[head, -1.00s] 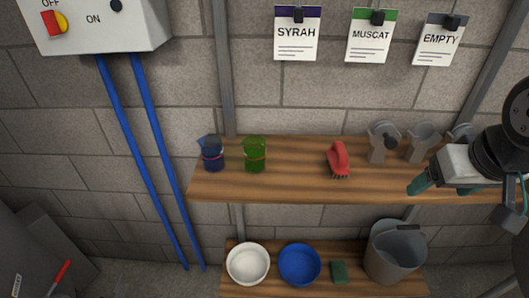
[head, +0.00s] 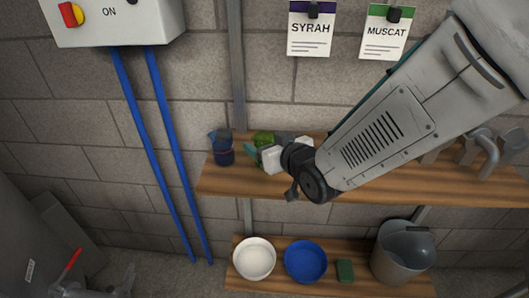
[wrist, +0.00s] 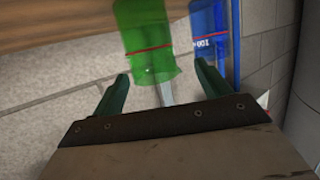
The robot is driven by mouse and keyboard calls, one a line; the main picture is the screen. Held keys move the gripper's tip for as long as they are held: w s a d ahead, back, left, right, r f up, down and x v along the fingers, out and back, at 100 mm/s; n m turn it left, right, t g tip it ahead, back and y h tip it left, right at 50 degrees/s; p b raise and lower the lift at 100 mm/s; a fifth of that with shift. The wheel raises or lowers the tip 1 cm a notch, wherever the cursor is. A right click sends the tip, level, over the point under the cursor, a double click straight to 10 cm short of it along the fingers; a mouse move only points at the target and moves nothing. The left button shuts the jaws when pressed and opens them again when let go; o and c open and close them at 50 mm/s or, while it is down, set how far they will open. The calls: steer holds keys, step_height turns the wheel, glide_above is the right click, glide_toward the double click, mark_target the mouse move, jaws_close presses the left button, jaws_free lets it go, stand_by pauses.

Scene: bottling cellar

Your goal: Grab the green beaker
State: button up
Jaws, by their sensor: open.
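The green beaker (head: 263,137) stands on the upper wooden shelf, to the right of a dark blue beaker (head: 222,148). In the head view my gripper (head: 256,156) is right in front of it and hides most of its body. In the wrist view the green beaker (wrist: 147,52), with a red line around it, is ahead of and roughly between my open green fingers (wrist: 160,84). The fingers do not appear to touch it. The blue beaker (wrist: 210,38) with a red line and a printed mark is close, just beyond the right finger.
The upper shelf (head: 222,184) has grey metal jugs (head: 478,146) at its right. On the lower shelf are a white bowl (head: 255,259), a blue bowl (head: 305,262), a green sponge (head: 345,270) and a grey bucket (head: 398,254). Blue pipes (head: 143,140) run down the wall at left.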

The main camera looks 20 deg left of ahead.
mark_target(260, 136)
steer(key=x, duration=0.4)
steer(key=shift+w+f, duration=0.3)
steer(key=shift+w, duration=0.15)
steer(key=c, duration=1.1)
steer(key=shift+o, duration=0.2)
steer(key=shift+r, duration=0.2)
